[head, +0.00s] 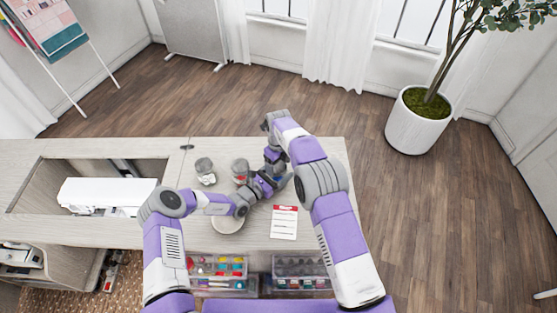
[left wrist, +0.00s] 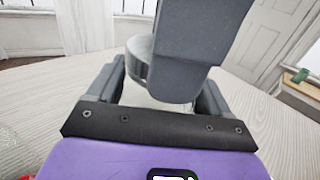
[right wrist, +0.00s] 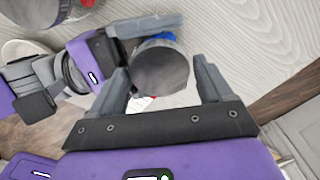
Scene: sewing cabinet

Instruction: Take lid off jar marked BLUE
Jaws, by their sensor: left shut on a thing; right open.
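A jar with a round grey lid (right wrist: 160,68) is between my grippers in the right wrist view; blue shows beneath the lid's edge. Its marking is not readable. My left gripper (left wrist: 158,92) is shut on its clear body (left wrist: 165,101), below the lid. The lid is on the jar and also shows in the left wrist view (left wrist: 139,60). My right gripper (right wrist: 160,88) is open above, its fingers apart on either side of the lid. In the head view my right gripper (head: 274,160) and left gripper (head: 266,184) meet at the jar, which they largely hide.
Two other grey-lidded jars, one left (head: 204,170) and one nearer my arms (head: 240,169), stand on the cabinet top (head: 325,180). A pale bowl (head: 226,227) and a red-headed card (head: 284,225) lie in front. Clear bins (head: 300,268) of coloured items sit below the front edge.

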